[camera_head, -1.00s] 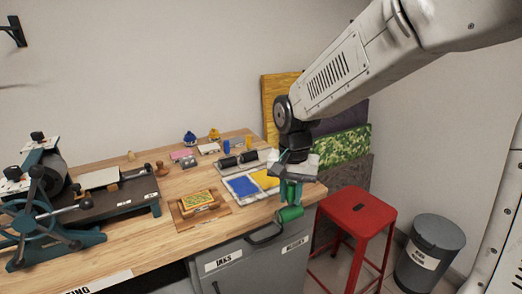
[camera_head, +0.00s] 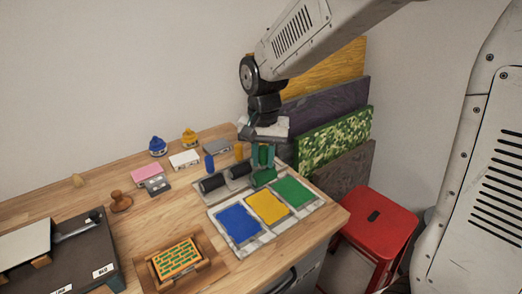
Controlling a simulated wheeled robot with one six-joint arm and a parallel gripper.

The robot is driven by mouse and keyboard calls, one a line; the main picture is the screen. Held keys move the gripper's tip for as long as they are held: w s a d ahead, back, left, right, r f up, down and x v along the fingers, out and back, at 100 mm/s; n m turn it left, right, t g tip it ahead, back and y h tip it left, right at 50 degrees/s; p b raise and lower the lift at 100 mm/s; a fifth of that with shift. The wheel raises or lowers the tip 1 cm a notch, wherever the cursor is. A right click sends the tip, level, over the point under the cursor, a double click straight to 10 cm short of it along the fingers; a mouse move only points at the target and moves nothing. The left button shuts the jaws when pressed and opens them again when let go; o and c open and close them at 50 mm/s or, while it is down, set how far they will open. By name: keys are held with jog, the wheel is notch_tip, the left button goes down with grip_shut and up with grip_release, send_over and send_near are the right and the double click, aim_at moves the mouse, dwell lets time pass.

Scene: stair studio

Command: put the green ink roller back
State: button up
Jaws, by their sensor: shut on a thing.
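The green ink roller (camera_head: 264,178) hangs below my gripper (camera_head: 263,158), which is shut on its handle. It is at the right end of the grey roller rack (camera_head: 201,198), beside two dark rollers; I cannot tell whether it touches the rack. One dark roller (camera_head: 212,183) has a blue handle, and the other dark roller (camera_head: 239,171) has an orange one. In front lies an ink slab with blue (camera_head: 239,224), yellow (camera_head: 267,207) and green (camera_head: 293,191) patches.
A framed printing block (camera_head: 178,258) lies at the front of the wooden bench. Ink knobs and small boxes (camera_head: 184,159) stand at the back. A red stool (camera_head: 378,222) is right of the bench, and coloured boards (camera_head: 335,138) lean on the wall.

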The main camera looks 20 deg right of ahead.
jog(key=shift+w+d+f, duration=0.8)
jog(key=shift+w+d, duration=0.1)
jog(key=shift+w, duration=1.5)
jog(key=shift+w+d+f, duration=0.85)
jog(key=shift+w, duration=1.55)
jog(key=shift+w+d+f, duration=0.8)
jog(key=shift+w+d, duration=0.1)
jog(key=shift+w, duration=1.5)
jog(key=shift+f, duration=0.2)
jog(key=shift+f, duration=0.35)
jog(key=o, duration=0.9)
